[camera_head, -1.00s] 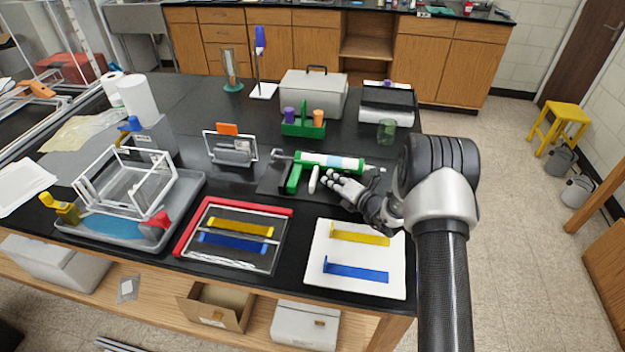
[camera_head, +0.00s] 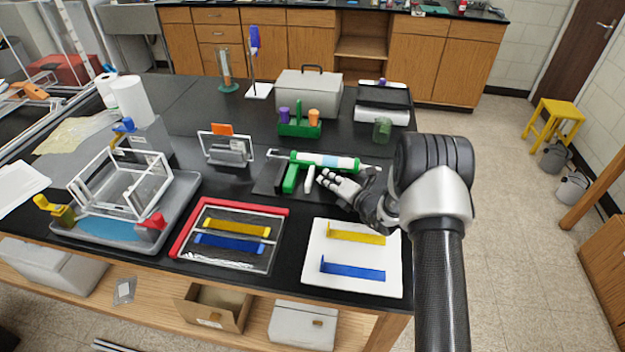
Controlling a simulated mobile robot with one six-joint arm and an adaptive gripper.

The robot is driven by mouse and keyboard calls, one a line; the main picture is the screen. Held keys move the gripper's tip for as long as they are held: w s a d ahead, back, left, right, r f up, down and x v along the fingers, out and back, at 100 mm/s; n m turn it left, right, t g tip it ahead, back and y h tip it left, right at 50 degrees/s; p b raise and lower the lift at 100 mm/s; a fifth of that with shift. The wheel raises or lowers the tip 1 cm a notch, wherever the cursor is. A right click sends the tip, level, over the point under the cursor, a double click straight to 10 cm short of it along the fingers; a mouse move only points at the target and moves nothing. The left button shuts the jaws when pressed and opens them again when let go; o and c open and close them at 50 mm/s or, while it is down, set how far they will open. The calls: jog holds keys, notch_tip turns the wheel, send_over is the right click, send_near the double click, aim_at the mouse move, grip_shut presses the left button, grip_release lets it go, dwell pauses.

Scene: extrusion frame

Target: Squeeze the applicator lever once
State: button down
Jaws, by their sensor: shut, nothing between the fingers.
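The applicator (camera_head: 325,161) lies on a dark mat (camera_head: 268,180) near the middle of the black bench. It has a green body, a white tube with a pale blue band, a green handle (camera_head: 290,178) and a white lever (camera_head: 310,177) beside the handle, both pointing toward the front. My gripper (camera_head: 322,180) is just to the right of the white lever, fingers pointing left. It is shut with nothing held. At this size I cannot tell whether its fingertips touch the lever. My wrist covers the mat's right part.
A white board (camera_head: 312,270) with yellow and blue strips lies in front. A red-edged tray (camera_head: 183,235) is left of it. A green caddy (camera_head: 300,130), a grey case (camera_head: 310,95) and a green cup (camera_head: 382,130) stand behind. A small white-framed stand (camera_head: 226,148) is to the left.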

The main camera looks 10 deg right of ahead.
aim_at(313, 175)
jog(key=shift+w+a, duration=0.15)
jog(key=shift+a, duration=0.25)
jog(key=shift+w+a+b, duration=0.2)
jog(key=shift+a, duration=0.45)
jog(key=shift+w+a+b, duration=0.15)
jog(key=shift+a+b, duration=0.05)
jog(key=shift+a, duration=0.4)
dwell(1.5)
jog(key=shift+s+d, duration=0.25)
jog(key=shift+d, duration=0.55)
jog(key=shift+s+d, duration=0.25)
jog(key=shift+d, duration=0.55)
jog(key=shift+s+d, duration=0.25)
jog(key=shift+d, duration=0.55)
jog(key=shift+s+d, duration=0.25)
jog(key=shift+d, duration=0.6)
jog(key=shift+s+d, duration=0.25)
jog(key=shift+d, duration=0.55)
jog(key=shift+a, duration=0.1)
